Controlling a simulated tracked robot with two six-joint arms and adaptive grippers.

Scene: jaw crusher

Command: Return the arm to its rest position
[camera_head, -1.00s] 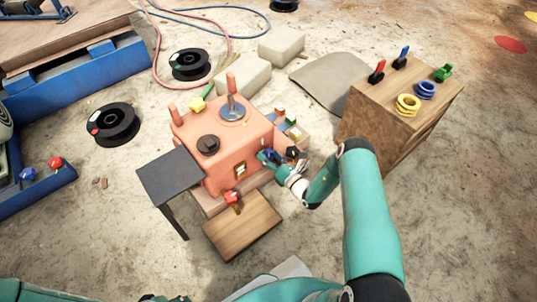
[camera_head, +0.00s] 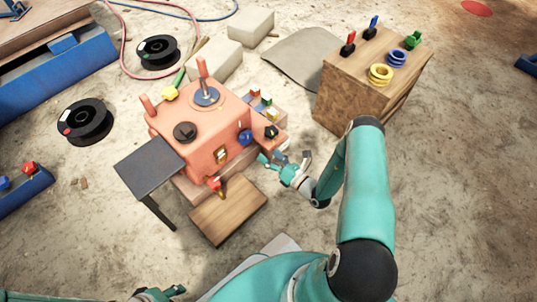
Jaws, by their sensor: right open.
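The orange jaw crusher (camera_head: 205,130) stands left of centre, with a lever on top and a blue knob (camera_head: 245,137) on its right side. My right arm comes in from the lower right. Its gripper (camera_head: 283,160) is open and empty, just right of the crusher's front right corner and apart from the blue knob. A small part of my left gripper (camera_head: 160,293) shows at the bottom edge; its jaws are not clear.
A wooden box (camera_head: 360,85) with red, blue and green handles and yellow and blue rings stands at the upper right. A dark side table (camera_head: 148,160) and a wooden board (camera_head: 228,210) adjoin the crusher. Cable reels (camera_head: 85,120) and pale blocks (camera_head: 215,60) lie behind.

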